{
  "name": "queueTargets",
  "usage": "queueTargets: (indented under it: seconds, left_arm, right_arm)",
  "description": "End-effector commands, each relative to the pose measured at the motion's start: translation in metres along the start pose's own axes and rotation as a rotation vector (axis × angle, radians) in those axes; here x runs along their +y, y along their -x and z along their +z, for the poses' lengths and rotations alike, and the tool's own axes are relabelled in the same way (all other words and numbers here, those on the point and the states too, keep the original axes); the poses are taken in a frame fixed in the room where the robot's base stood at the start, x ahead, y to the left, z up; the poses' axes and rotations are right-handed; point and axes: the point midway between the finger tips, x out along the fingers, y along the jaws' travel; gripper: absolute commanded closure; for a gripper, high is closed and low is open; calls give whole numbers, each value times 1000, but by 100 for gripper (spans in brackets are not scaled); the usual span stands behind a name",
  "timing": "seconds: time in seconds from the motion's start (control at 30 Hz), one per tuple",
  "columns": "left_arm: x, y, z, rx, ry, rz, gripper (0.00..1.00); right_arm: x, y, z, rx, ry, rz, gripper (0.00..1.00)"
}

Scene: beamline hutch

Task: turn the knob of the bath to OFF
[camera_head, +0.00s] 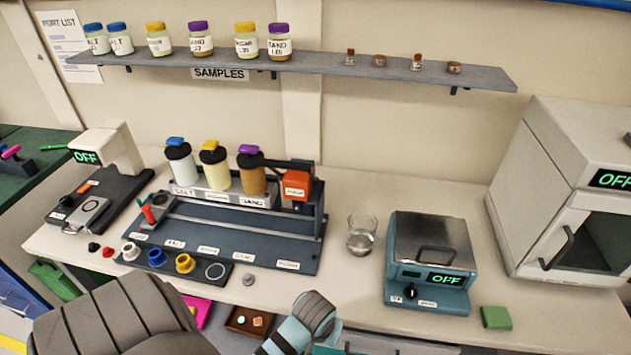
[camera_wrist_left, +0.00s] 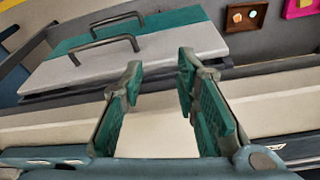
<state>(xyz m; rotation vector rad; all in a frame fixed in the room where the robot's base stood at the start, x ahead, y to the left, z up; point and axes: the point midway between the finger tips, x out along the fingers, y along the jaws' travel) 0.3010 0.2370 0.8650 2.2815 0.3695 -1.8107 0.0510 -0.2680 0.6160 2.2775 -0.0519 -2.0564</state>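The bath (camera_head: 429,262) is a teal box with a grey metal lid and a black lid handle. It stands on the bench right of centre in the head view. Its display (camera_head: 445,279) reads OFF in green. The small black knob (camera_head: 411,292) is at the left of its front face; its exact pointing is too small to tell. In the left wrist view my left gripper (camera_wrist_left: 157,76) is open and empty, its teal-padded fingers apart. The bath does not clearly show there. My left gripper's fingertips are not visible in the head view. My right gripper is not in view.
A glass beaker (camera_head: 361,236) stands just left of the bath, and a green block (camera_head: 496,317) lies to its right. A white oven (camera_head: 572,190) stands further right. A rack with bottles (camera_head: 240,222) fills the bench's left middle. Handled fronts (camera_wrist_left: 130,60) show in the wrist view.

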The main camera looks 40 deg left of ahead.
Motion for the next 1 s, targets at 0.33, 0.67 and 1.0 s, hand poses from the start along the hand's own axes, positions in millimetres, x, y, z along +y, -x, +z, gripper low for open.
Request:
queueTargets:
  seconds: [0.33, 0.67, 1.0]
  left_arm:
    - [-11, -85, 35, -19, -82, -6, 72]
    - [-13, -96, 41, -21, -94, -6, 72]
    - [-46, -185, 130, -76, -203, -18, 72]
  right_arm:
    - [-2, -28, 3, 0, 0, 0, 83]
    - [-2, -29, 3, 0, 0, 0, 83]
    - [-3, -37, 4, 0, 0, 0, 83]
